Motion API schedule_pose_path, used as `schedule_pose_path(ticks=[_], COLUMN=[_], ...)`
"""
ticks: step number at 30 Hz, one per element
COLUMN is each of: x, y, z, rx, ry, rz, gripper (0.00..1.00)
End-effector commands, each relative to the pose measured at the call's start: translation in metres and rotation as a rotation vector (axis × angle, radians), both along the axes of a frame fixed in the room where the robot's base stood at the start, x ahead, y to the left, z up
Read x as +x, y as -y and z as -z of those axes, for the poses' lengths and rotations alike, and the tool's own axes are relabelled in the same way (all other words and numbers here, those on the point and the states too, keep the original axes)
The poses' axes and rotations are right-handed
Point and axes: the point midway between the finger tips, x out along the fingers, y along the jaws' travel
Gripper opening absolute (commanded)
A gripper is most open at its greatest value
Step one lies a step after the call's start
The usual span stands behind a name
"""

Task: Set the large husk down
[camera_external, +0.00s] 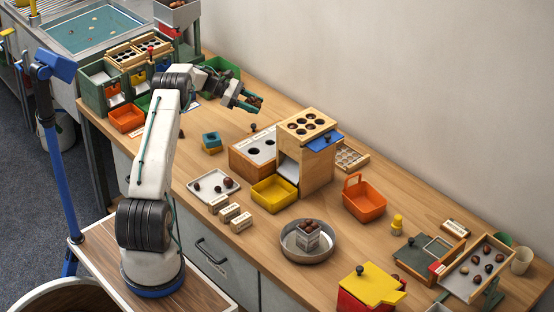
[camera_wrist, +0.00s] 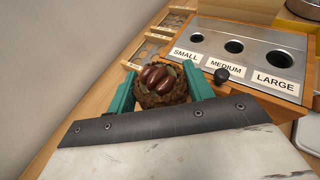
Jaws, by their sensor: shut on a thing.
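The large husk is a rough brown burr with shiny chestnuts in its opening. In the wrist view the husk (camera_wrist: 160,88) sits between the two green fingers of my gripper (camera_wrist: 161,90), which are shut on it. In the external view my gripper (camera_external: 247,101) holds the husk (camera_external: 254,101) above the back part of the table, left of the wooden sizing box. The underside of the husk is hidden, and its exact height above the table is hard to tell.
The sizing box (camera_external: 250,152) has a metal top with holes labelled SMALL, MEDIUM and LARGE (camera_wrist: 275,82) and a black knob (camera_wrist: 221,75). A taller wooden block with holes (camera_external: 306,124) stands beside it. A green bin (camera_external: 222,68) lies behind my gripper. Bare table shows around the blue block (camera_external: 211,138).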

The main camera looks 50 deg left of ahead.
Motion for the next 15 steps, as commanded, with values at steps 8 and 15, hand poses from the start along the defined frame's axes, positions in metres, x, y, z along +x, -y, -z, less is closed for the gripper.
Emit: schedule_pose_path(ticks=[8,15], x=[-0.005,-0.005], y=[-0.006,-0.006], z=[0.047,0.071], rx=[-0.001,0.000], ry=[-0.001,-0.001], rz=[-0.006,-0.006], gripper=[0.28,0.28])
